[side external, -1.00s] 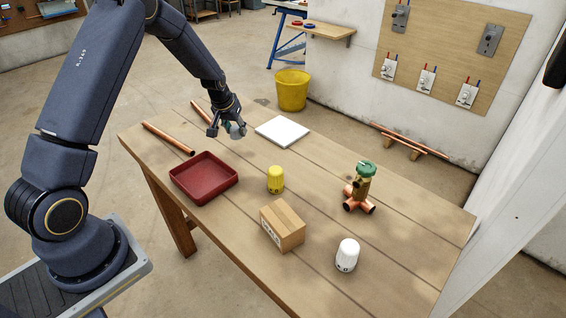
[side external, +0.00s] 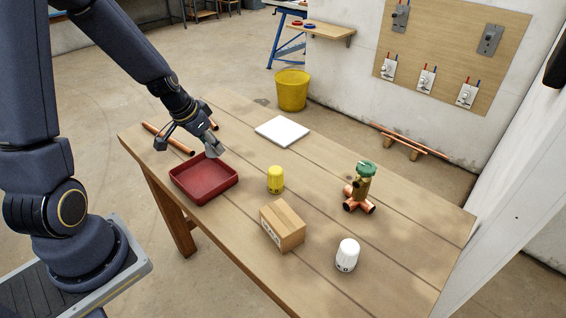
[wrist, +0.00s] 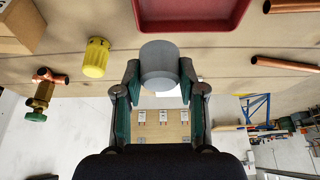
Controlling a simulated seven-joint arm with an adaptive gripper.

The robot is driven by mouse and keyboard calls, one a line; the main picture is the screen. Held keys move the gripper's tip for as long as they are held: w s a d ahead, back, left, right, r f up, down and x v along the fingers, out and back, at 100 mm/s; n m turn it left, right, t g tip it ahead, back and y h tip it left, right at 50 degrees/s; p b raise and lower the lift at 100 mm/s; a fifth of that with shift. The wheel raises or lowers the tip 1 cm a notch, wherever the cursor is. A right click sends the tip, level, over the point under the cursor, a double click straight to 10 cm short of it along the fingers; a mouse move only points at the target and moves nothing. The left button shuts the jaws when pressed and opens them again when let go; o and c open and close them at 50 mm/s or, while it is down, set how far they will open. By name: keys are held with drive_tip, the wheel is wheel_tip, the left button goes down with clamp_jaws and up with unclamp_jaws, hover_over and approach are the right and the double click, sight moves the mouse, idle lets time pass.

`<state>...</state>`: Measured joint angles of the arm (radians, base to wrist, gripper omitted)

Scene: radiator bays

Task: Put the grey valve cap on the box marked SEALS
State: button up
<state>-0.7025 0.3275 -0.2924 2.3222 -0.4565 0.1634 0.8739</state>
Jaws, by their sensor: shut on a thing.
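My gripper (wrist: 158,95) is shut on the grey valve cap (wrist: 159,62), which sits between the fingertips in the wrist view. In the side view the grey cap (side external: 214,148) is held in the air near the far edge of the red tray. The box marked SEALS is likely the cardboard box (side external: 283,226) at the front middle of the table; its label is only partly visible and I cannot read it. The box also shows at the upper left of the wrist view (wrist: 20,25). The cap is well apart from the box.
A red tray (side external: 186,192) lies left of the box. A brass valve with green top (side external: 364,186), a white slab (side external: 282,131) and copper pipes (side external: 168,139) are also on the table.

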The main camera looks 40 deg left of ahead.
drive_tip(key=s+d+r+m+g+h, duration=0.1)
drive_tip(key=s+d+r+m, duration=0.2)
drive_tip(key=s+d+m, duration=0.35)
drive_tip(key=s+d+r+m+g+h, duration=0.2)
drive_tip(key=s+d+r+m, duration=0.15)
drive_tip(key=d, duration=0.55)
drive_tip(key=s+d+r+m+g+h, duration=0.1)
drive_tip(key=s+d+r+m, duration=0.1)
drive_tip(key=s+d+m, duration=0.35)
hover_over(288, 219)
drive_tip(key=s+a, duration=0.1)
drive_tip(key=a, duration=0.1)
drive_tip(key=f, duration=0.9)
drive_tip(key=shift+s+d, duration=0.15)
drive_tip(key=shift+d, duration=0.1)
drive_tip(key=shift+w+f, duration=0.2)
drive_tip(key=shift+f, duration=0.05)
drive_tip(key=shift+w+f, duration=0.2)
drive_tip(key=shift+f, duration=1.6)
